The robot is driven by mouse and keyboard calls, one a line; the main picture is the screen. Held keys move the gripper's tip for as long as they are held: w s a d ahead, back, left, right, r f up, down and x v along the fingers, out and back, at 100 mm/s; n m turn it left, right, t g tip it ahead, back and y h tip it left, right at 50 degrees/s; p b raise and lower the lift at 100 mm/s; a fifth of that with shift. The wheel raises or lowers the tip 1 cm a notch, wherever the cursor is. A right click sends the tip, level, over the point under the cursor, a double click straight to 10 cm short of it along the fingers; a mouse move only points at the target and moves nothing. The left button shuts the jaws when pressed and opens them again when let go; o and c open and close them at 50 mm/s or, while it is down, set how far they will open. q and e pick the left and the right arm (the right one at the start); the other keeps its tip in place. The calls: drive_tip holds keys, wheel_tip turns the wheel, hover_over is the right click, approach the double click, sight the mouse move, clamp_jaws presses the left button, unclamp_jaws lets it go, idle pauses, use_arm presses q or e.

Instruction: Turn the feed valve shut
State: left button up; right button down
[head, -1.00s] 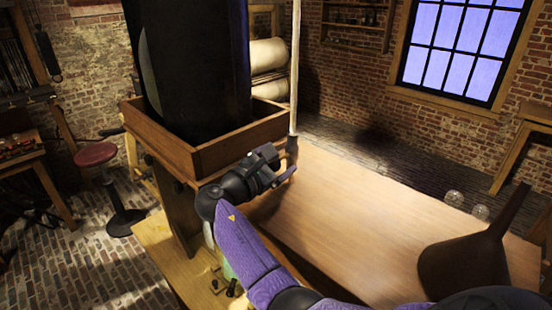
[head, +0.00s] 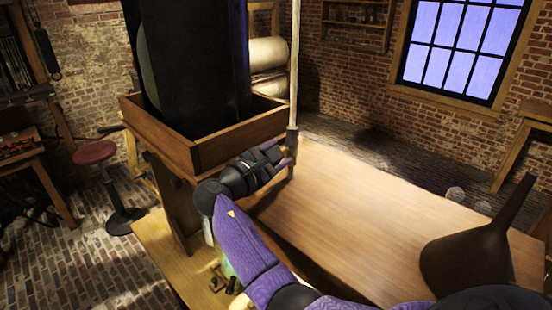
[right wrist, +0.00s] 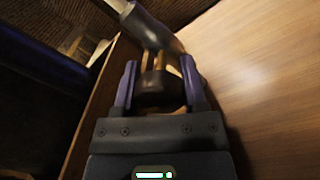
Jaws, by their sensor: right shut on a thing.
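A pale vertical pipe (head: 295,65) comes down to a dark fitting (head: 291,138) beside the wooden tray's right corner. In the right wrist view the pipe's dark elbow (right wrist: 152,28) shows above a dark rounded knob on light prongs, which looks like the feed valve (right wrist: 155,86). My right gripper (head: 286,160) is at the lower end of the fitting. In the right wrist view its two purple fingers (right wrist: 158,88) stand on both sides of the knob, shut on it. The valve's angle cannot be told. My left gripper is not in view.
A wooden tray (head: 195,155) holding a tall dark cylinder (head: 195,70) stands left of the gripper. A wooden tabletop (head: 350,205) lies below, largely clear. A dark funnel-shaped object (head: 470,260) stands at its right end. A red stool (head: 95,153) is at left.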

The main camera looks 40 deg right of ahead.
drive_tip(key=shift+f+m+b, duration=0.2)
drive_tip(key=shift+m+b, duration=0.5)
drive_tip(key=shift+m, duration=0.2)
drive_tip(key=m+b, duration=1.2)
drive_tip(key=shift+g+h, duration=0.3)
drive_tip(key=shift+g, duration=0.1)
drive_tip(key=shift+m+b, duration=1)
drive_tip(key=shift+r+m+b, duration=0.1)
drive_tip(key=shift+m+b, duration=0.35)
drive_tip(key=shift+m, duration=0.15)
drive_tip(key=shift+c, duration=0.7)
unclamp_jaws()
drive_tip(key=shift+r, duration=0.1)
drive_tip(key=shift+a, duration=0.15)
